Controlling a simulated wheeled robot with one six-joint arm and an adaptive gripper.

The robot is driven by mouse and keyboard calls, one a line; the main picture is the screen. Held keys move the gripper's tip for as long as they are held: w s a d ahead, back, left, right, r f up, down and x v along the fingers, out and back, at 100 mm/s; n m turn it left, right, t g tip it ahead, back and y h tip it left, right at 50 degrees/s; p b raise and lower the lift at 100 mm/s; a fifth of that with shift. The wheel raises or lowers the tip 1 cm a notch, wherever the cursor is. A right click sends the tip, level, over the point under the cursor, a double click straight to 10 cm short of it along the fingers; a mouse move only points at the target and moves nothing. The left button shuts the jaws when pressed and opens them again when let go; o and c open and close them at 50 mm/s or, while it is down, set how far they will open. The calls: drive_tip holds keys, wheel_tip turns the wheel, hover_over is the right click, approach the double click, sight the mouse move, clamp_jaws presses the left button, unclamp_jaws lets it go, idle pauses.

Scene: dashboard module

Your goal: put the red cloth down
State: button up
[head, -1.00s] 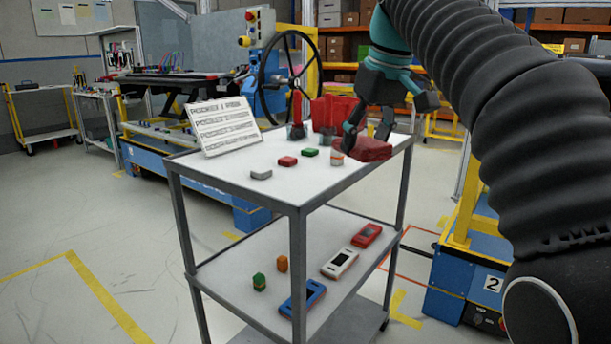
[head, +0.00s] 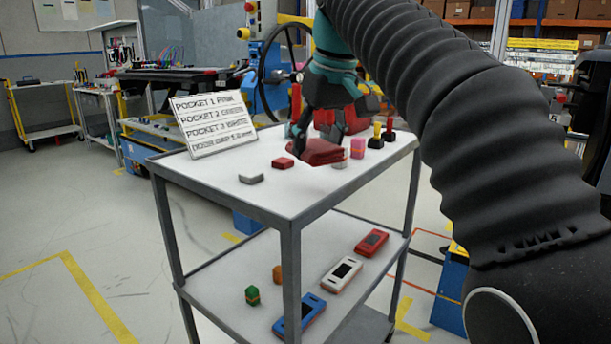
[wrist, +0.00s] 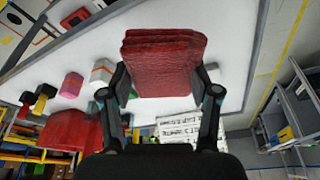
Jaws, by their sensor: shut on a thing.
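The red cloth (head: 318,152) is a folded, layered dark red pad. My gripper (head: 317,145) is shut on it, with one finger at each side. In the wrist view the cloth (wrist: 165,60) shows between the two fingers (wrist: 163,84). It is over the white top of the cart (head: 300,190), in its middle part. I cannot tell whether its underside touches the top.
A red block (head: 283,163) and a grey block (head: 251,178) lie left of the cloth. A pink block (head: 357,147) and black-and-yellow pieces (head: 376,135) stand to the right. A pocket sign (head: 214,125) stands at the back left. The front-left top is clear.

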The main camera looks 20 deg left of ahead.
sight(305, 187)
drive_tip(key=shift+a+f, duration=0.8)
drive_tip(key=shift+a, duration=0.35)
drive_tip(key=shift+f+b, duration=1.1)
drive_tip(key=shift+f, duration=0.9)
drive_tip(key=shift+w, duration=0.1)
drive_tip(key=o, duration=1)
drive_tip(key=p+v, duration=0.5)
drive_tip(key=v, duration=0.7)
